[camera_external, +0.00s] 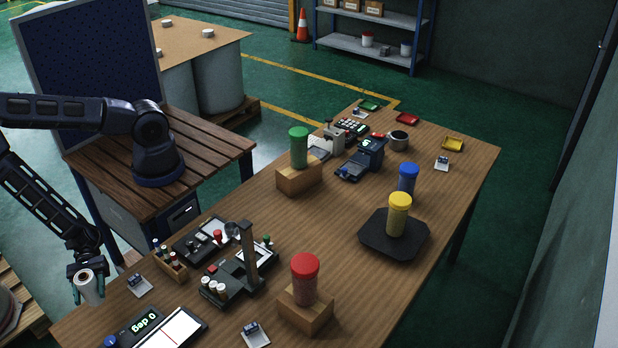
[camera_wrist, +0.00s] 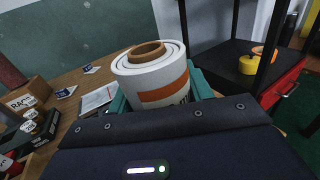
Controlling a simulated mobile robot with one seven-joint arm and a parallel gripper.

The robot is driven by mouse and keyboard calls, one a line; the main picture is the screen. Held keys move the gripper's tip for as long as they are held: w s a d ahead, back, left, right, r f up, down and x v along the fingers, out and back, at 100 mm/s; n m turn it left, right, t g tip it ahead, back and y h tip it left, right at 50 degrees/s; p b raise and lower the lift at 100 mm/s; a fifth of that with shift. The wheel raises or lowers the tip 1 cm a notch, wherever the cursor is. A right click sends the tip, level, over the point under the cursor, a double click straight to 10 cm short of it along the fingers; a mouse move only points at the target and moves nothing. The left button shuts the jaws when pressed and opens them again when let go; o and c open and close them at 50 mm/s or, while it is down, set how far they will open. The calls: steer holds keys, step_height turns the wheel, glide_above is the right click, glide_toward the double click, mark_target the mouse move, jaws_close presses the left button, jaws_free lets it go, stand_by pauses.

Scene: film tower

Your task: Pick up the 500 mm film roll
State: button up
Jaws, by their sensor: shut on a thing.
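A white film roll (camera_external: 90,288) with a brown core is in my gripper (camera_external: 88,283) at the lower left of the external view, beside the table's left end. In the wrist view the film roll (camera_wrist: 153,75) has an orange band with dark print, partly hidden. The print is too hidden to read a size. My gripper's teal fingers (camera_wrist: 160,88) are shut on the roll, one at each side. The roll's lower part is hidden behind my gripper body.
The wooden table (camera_external: 366,290) runs beside my gripper. It bears a digital scale (camera_external: 135,328), a small rack of bottles (camera_external: 170,262), and red (camera_external: 305,280), green (camera_external: 299,148), yellow (camera_external: 398,214) and blue (camera_external: 407,178) capped jars. A pallet (camera_external: 18,310) lies at the lower left.

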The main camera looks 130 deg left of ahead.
step_height(320, 180, up, 14)
steer(key=shift+f, duration=0.1)
stand_by(0.6)
